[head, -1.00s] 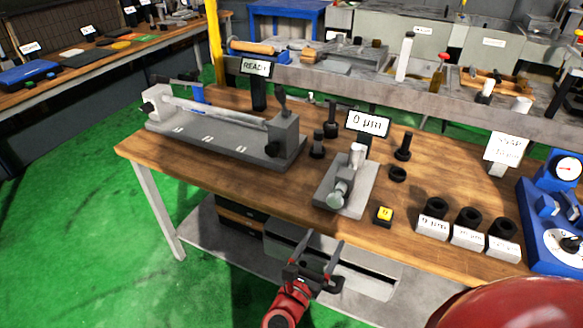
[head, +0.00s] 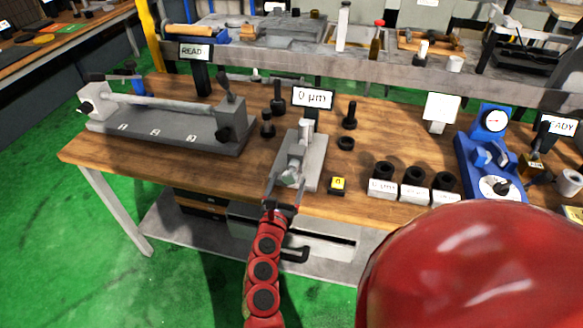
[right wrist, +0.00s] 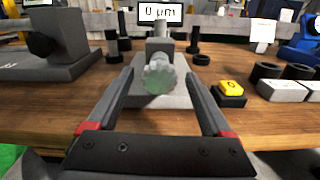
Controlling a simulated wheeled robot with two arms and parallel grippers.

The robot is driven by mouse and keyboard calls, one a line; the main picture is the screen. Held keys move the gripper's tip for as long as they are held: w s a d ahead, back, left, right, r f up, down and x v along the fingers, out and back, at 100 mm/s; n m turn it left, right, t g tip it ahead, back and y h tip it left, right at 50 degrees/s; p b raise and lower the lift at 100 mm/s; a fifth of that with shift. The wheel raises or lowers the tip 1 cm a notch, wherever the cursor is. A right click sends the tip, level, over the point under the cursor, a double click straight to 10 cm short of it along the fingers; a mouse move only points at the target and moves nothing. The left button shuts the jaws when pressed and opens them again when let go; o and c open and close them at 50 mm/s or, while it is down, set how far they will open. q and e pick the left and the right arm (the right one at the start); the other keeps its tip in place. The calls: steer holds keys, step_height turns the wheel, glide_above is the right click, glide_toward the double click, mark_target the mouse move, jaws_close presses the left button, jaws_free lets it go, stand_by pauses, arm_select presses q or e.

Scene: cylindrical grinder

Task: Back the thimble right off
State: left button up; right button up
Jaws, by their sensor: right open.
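The thimble (head: 292,175) is a pale, ridged round knob on the near end of a small grey measuring fixture (head: 315,165), which stands on a light plate near the bench's front edge. In the right wrist view the thimble (right wrist: 159,76) faces me, centred. My right gripper (head: 285,187) is open, with its fingers pointing at the knob. In the right wrist view the right gripper (right wrist: 158,85) has one finger on each side of the thimble, with visible gaps; whether the tips reach level with it is unclear. A display (head: 312,97) behind reads 0 µm. My left gripper is not in view.
A yellow-topped button box (head: 338,186) sits close right of the fixture. Labelled blocks with black rings (head: 383,178) stand farther right, before a blue dial gauge stand (head: 482,160). A long grey bench fixture (head: 165,130) is at left. Dark pins (head: 278,98) stand behind.

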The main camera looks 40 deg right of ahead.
mark_target(292, 170)
steer(key=p+x, duration=0.1)
steer(key=x, duration=0.3)
steer(key=shift+r, duration=0.1)
steer(key=shift+w+d, duration=0.25)
